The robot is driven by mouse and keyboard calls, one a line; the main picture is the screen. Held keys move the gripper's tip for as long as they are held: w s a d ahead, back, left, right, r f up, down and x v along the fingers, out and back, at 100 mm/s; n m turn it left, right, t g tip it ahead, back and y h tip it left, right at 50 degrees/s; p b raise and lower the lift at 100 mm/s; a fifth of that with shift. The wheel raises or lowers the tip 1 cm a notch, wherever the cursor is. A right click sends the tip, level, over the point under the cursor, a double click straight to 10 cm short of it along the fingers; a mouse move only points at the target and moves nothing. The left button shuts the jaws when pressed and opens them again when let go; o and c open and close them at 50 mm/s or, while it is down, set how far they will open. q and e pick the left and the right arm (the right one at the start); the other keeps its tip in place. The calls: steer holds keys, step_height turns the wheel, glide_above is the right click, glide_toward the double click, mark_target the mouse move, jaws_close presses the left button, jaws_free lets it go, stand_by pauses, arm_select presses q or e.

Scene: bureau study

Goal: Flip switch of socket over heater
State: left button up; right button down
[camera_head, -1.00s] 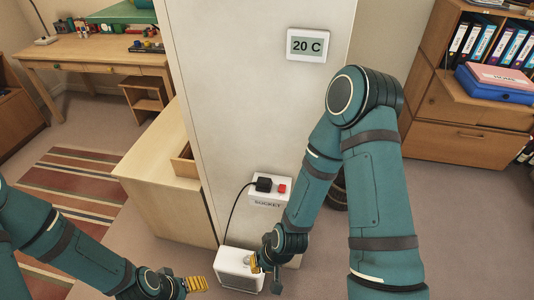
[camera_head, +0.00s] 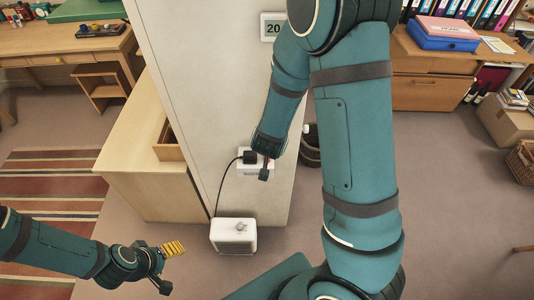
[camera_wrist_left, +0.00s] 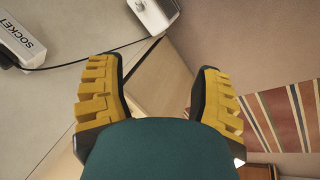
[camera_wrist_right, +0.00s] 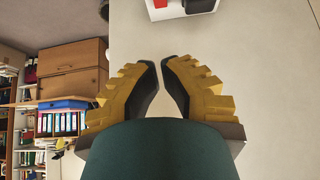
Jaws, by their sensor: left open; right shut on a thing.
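The white heater (camera_head: 232,234) stands on the floor at the foot of the wall and also shows in the left wrist view (camera_wrist_left: 152,12). The socket (camera_head: 252,174) is on the wall above it, partly covered by my right gripper (camera_head: 265,167). In the right wrist view the socket (camera_wrist_right: 163,14) is at the top edge, with its red switch (camera_wrist_right: 159,3) and black plug (camera_wrist_right: 198,4). The right fingers are drawn close together just short of the socket; I see nothing between them. My left gripper (camera_head: 171,266) is open and empty, left of the heater.
A black cord (camera_head: 220,195) runs from the plug down to the heater. A pale wooden cabinet (camera_head: 140,170) stands left of the wall. A thermostat display (camera_head: 272,27) is higher up, partly hidden by my right arm. Floor in front of the heater is clear.

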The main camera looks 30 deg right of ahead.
steer(key=b+x, duration=0.3)
steer(key=x, duration=0.7)
steer(key=shift+a, duration=0.15)
step_height(320, 180, down, 3)
steer(key=shift+s+f+b, duration=0.1)
steer(key=shift+s+b, duration=0.05)
steer(key=shift+b, duration=0.2)
arm_select(q)
steer(key=f, duration=0.2)
steer(key=s+f, duration=0.1)
steer(key=f, duration=0.1)
steer(key=shift+s+d, duration=0.1)
arm_select(e)
steer(key=shift+a+f, duration=0.1)
steer(key=shift+f, duration=0.3)
steer(key=shift+s+a+f+b, duration=0.2)
steer(key=shift+s+f+b, duration=0.1)
steer(key=shift+f+b, duration=0.4)
arm_select(q)
steer(key=shift+s+f, duration=0.15)
steer(key=shift+f, duration=0.25)
arm_select(e)
steer(key=shift+r, duration=0.25)
steer(key=shift+w+d, duration=0.15)
steer(key=shift+w, duration=0.05)
